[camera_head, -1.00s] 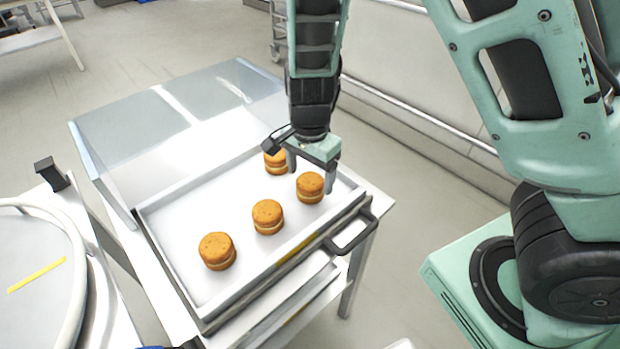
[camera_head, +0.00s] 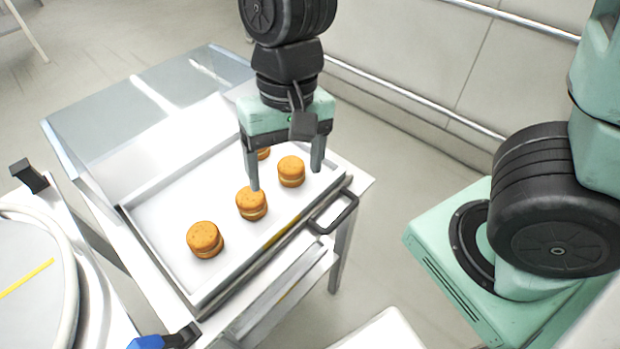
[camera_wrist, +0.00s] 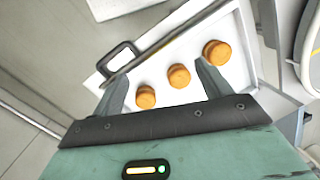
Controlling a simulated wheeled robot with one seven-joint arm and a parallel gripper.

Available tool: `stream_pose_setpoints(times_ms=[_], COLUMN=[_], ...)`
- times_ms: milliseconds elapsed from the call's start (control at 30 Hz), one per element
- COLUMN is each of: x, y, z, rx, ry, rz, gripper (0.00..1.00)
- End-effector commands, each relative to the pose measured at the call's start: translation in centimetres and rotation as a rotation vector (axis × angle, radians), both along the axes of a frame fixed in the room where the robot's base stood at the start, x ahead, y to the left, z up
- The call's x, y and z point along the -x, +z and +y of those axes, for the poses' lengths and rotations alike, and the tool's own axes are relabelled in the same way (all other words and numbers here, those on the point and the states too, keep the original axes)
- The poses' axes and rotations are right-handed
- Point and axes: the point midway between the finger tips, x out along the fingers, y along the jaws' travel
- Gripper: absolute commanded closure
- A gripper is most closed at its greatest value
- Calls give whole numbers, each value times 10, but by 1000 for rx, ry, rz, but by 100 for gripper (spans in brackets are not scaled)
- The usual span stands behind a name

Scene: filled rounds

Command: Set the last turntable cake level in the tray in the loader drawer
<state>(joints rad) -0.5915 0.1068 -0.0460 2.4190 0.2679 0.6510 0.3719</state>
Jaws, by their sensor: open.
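Several round golden sandwich cakes sit flat in the white tray (camera_head: 170,232) in the pulled-out loader drawer: a front-left cake (camera_head: 205,240), a middle cake (camera_head: 251,204), a right cake (camera_head: 291,171), and a back cake (camera_head: 264,154) partly hidden by my gripper. All look level and apart. My gripper (camera_head: 286,179) is open and empty, apparently above the tray; its left finger overlaps the middle cake in the head view. In the wrist view my gripper (camera_wrist: 163,93) faces the tray, with a row of cakes (camera_wrist: 179,76) beyond the fingers. The turntable (camera_head: 25,290) at left shows no cake on its visible part.
A black drawer handle (camera_head: 335,213) projects at the tray's front right. A clear sloping cover (camera_head: 150,95) stands behind the tray.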

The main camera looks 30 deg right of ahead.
Motion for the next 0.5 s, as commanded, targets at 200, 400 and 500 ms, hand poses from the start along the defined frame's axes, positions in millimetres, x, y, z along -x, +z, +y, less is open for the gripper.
stream_pose_setpoints(times_ms=[200,400,500], x=[55,71,71], y=[20,22,22], z=[1,-2,-2], rx=[9,37,38], ry=[528,706,715], rz=[-118,-155,-156], gripper=[23,23,23])
